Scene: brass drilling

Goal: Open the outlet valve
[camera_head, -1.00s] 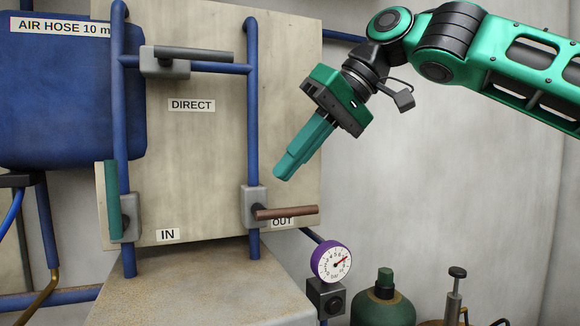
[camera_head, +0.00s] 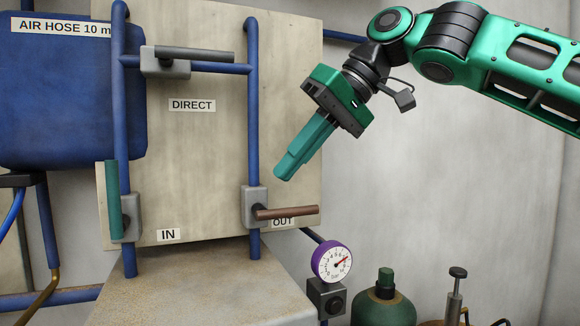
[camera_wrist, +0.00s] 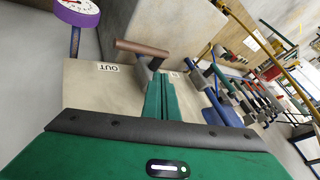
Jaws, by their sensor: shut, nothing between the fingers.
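The outlet valve has a brown lever (camera_head: 286,212) lying horizontal, pointing right across the pipe, on a grey body (camera_head: 254,207) above the OUT label (camera_head: 283,223). In the wrist view the same brown lever (camera_wrist: 142,48) shows just beyond my fingers, near the OUT label (camera_wrist: 107,68). My gripper (camera_head: 284,172) is shut and empty. Its green fingertips are above and slightly right of the valve body, apart from the lever in the head view. In the wrist view the fingers (camera_wrist: 161,97) point toward the valve, whose body is partly hidden behind them.
The IN valve's green lever (camera_head: 113,200) stands vertical. The DIRECT valve's dark lever (camera_head: 195,54) is horizontal. A purple-rimmed gauge (camera_head: 331,261) sits below right of the outlet valve. A green bottle (camera_head: 384,303) stands at the bottom. The wall to the right is clear.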

